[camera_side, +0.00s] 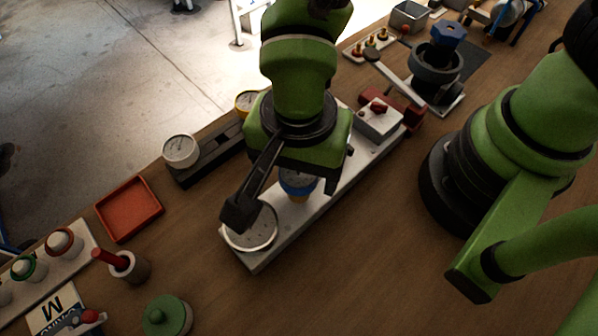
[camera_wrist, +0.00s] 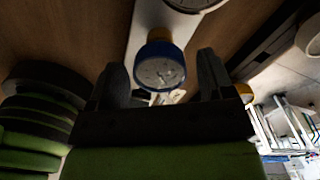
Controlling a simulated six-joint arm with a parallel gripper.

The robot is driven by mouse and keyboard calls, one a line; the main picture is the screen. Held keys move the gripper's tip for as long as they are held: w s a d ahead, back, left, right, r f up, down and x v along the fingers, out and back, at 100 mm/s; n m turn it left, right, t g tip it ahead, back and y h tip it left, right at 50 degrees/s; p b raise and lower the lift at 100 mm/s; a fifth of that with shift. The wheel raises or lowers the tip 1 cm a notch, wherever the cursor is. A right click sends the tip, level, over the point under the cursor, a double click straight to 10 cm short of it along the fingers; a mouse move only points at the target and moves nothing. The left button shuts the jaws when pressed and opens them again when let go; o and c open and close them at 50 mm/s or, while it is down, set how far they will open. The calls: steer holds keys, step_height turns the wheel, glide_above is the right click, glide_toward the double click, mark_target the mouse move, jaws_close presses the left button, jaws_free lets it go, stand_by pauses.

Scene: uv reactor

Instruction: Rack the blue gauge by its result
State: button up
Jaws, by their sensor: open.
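The blue gauge (camera_side: 297,184) stands on the long pale plate (camera_side: 326,196), partly hidden under my gripper in the side view. In the wrist view the gauge (camera_wrist: 160,68) shows a blue rim, a pale dial and a yellow-brown part behind it; I cannot read its result. My gripper (camera_wrist: 161,62) is open, with one dark finger on each side of the gauge; I cannot tell whether they touch it. A dark rack (camera_side: 212,152) lies left of the plate. A white-faced gauge (camera_side: 181,150) is at its near end and a yellow gauge (camera_side: 246,102) at its far end.
A round silver-rimmed dish (camera_side: 251,230) is at the plate's near end, and a box with a red knob (camera_side: 378,119) at its far end. An empty red tray (camera_side: 128,209) lies left. A red-handled cup (camera_side: 128,265) and green lidded pot (camera_side: 167,316) stand nearer.

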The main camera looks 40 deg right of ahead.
steer(key=shift+c, duration=0.2)
steer(key=c, duration=0.8)
steer(key=shift+r, duration=0.15)
steer(key=shift+r, duration=1.25)
steer(key=shift+r, duration=0.15)
steer(key=shift+r, duration=0.85)
